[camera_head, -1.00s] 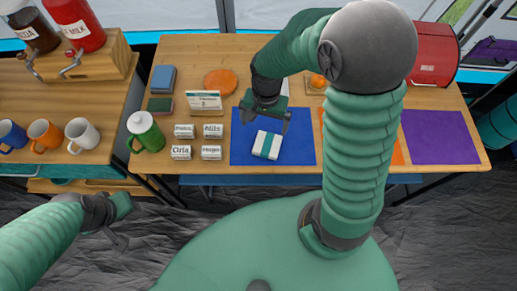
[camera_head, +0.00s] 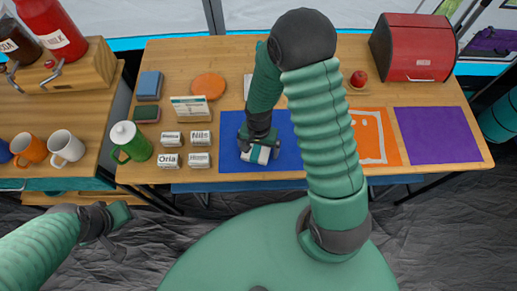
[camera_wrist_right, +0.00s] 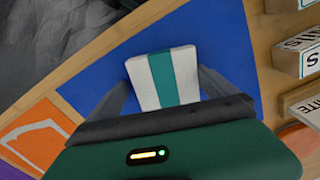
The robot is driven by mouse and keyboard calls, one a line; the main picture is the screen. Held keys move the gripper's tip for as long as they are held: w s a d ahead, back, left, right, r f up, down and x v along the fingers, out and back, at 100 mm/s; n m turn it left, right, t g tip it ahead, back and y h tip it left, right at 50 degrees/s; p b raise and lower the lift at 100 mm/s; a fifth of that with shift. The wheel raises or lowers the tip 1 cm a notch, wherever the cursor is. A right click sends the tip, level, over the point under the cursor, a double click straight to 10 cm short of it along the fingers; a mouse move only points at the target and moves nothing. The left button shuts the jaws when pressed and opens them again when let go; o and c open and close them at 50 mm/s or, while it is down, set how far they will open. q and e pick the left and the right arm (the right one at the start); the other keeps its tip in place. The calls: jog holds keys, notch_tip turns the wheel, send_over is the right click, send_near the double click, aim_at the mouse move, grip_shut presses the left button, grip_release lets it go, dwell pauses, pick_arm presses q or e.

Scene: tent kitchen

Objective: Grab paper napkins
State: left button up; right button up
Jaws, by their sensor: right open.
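The paper napkins are a white pack with a teal band. In the right wrist view the pack (camera_wrist_right: 163,77) lies on the blue mat (camera_wrist_right: 205,25), between the two fingers of my right gripper (camera_wrist_right: 165,92). In the head view the napkin pack (camera_head: 261,155) is partly hidden under my right gripper (camera_head: 258,148), which is over the blue mat (camera_head: 232,160). The right gripper is open, with a finger on each side of the pack; contact cannot be made out. My left gripper (camera_head: 112,232) hangs low at the left, away from the table, and its jaw state is unclear.
Several small labelled boxes (camera_head: 199,160) and a green jug (camera_head: 131,142) stand left of the blue mat. An orange mat (camera_head: 374,140) and a purple mat (camera_head: 437,135) lie to the right. A red bread box (camera_head: 413,48) stands at the back right.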

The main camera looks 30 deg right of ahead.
jog(key=shift+w+d, duration=0.15)
jog(key=shift+c, duration=1.4)
jog(key=shift+a+r, duration=0.1)
jog(key=shift+a, duration=0.45)
jog(key=c, duration=0.7)
jog(key=shift+a, duration=0.1)
jog(key=c, duration=0.3)
